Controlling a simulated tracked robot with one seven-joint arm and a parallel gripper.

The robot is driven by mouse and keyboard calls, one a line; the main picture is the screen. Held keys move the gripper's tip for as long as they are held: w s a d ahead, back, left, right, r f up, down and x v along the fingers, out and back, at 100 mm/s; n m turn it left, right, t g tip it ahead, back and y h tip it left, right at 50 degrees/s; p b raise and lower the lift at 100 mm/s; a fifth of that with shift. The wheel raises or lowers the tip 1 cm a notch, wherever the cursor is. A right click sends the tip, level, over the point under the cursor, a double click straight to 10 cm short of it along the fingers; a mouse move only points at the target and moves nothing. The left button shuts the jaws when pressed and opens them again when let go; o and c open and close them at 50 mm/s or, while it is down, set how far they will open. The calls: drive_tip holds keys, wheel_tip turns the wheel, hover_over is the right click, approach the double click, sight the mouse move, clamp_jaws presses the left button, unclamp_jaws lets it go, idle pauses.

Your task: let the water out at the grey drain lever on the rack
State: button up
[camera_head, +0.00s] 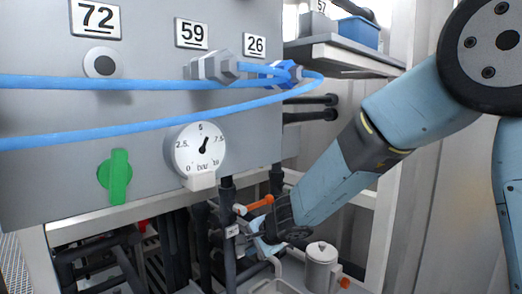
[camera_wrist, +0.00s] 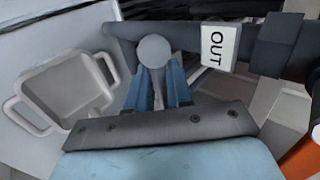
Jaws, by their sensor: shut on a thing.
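The grey drain lever (camera_wrist: 154,50) shows in the wrist view as a round grey hub on a dark pipe, with a narrow grey handle coming toward me. My gripper (camera_wrist: 157,78) has its two blue fingers shut on this handle, one on each side. A white label reading OUT (camera_wrist: 218,44) sits on the same pipe, right of the hub. In the head view my gripper (camera_head: 262,246) is low under the grey panel, among dark pipes, and largely hides the lever there.
An orange lever (camera_head: 258,203) is just above my gripper. A grey tray (camera_wrist: 62,92) with handles lies below and left in the wrist view. A pale canister (camera_head: 320,268) stands right of my gripper. The panel (camera_head: 60,185) carries a gauge (camera_head: 198,150) and a green knob (camera_head: 115,177).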

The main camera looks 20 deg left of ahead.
drive_tip(key=shift+a+r+m+t, duration=0.15)
drive_tip(key=shift+m+t, duration=0.15)
drive_tip(key=shift+m, duration=0.1)
clamp_jaws()
drive_tip(key=o, duration=0.8)
unclamp_jaws()
drive_tip(key=shift+c, duration=0.2)
drive_tip(key=v, duration=1.3)
drive_tip(key=shift+r, duration=0.3)
